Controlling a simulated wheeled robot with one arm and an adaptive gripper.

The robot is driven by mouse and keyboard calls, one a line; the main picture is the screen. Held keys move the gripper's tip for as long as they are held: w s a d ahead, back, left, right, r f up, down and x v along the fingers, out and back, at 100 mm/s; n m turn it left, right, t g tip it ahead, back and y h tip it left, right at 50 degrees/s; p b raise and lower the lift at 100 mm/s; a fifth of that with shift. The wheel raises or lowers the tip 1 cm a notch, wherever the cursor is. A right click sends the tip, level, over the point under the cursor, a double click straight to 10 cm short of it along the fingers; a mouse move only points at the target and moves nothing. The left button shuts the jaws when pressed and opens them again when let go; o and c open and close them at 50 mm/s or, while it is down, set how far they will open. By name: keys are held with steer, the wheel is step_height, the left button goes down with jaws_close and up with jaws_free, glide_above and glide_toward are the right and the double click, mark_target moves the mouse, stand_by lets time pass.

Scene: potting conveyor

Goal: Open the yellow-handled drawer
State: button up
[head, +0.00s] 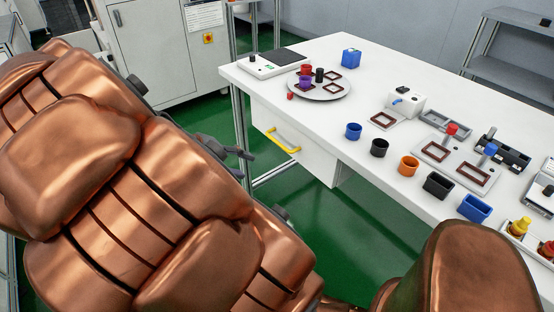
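The yellow handle (283,140) is a horizontal bar on the front of a white drawer (309,158) under the left end of the white table. The drawer front looks flush with its housing, so it appears closed. My gripper (243,154) is dark grey and shows just left of the drawer, partly hidden behind my copper-coloured arm. Its fingers point right toward the handle, with a visible space between them and the handle. I cannot clearly tell how far the fingers are apart. Nothing shows held in them.
The white table (330,57) carries a round plate (333,94) with small pots, blue (353,131), black (379,148) and orange (408,165) cups, and several fixtures. A table leg (240,125) stands near my gripper. Green floor is open below the drawer. A grey cabinet (160,50) stands behind.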

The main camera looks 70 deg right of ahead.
mark_target(276, 142)
steer(key=shift+s+d+f+g+h+b, duration=0.1)
steer(key=shift+d+f+g+h+b, duration=0.55)
steer(key=shift+d+f+b, duration=2.15)
steer(key=shift+s+d+f+g+h+b, duration=0.15)
steer(key=shift+d+f+h+b, duration=0.8)
steer(key=shift+d, duration=3.55)
steer(key=shift+s+d+f+g+h+b, duration=0.1)
steer(key=shift+d+f+g+h+b, duration=0.3)
steer(key=shift+d+f+h+b, duration=1.8)
steer(key=d+r+y, duration=0.1)
steer(key=d+y+b, duration=0.1)
steer(key=d, duration=0.1)
steer(key=shift+r, duration=0.4)
steer(key=shift+c, duration=0.2)
jaws_close()
